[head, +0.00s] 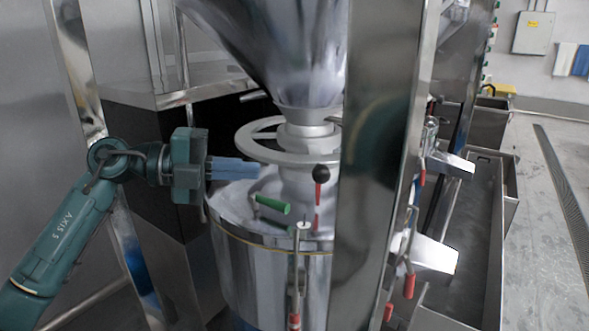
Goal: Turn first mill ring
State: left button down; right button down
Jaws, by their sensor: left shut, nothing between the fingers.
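The mill ring (262,153) is a light grey, spoked handwheel around the neck below a steel hopper (275,50). A steel post hides its right side. My left gripper (256,169) comes in from the left with its blue fingers shut and nothing between them. The fingertips are at the lower left of the ring's rim in the picture; I cannot tell whether they touch it. My right gripper does not show.
Below the ring is a round steel mill body (265,275). A green handle (272,205), a black-knobbed lever (320,174) and a red-ended rod stand close in front. A wide steel post (375,170) blocks the right. Troughs (480,220) lie beyond it.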

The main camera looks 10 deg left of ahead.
aim_at(314, 174)
pick_arm(q)
jog(key=p+x, duration=0.1)
jog(key=x, duration=0.7)
jog(key=shift+w+d, duration=0.2)
jog(key=shift+d, duration=0.15)
jog(key=shift+p, duration=0.4)
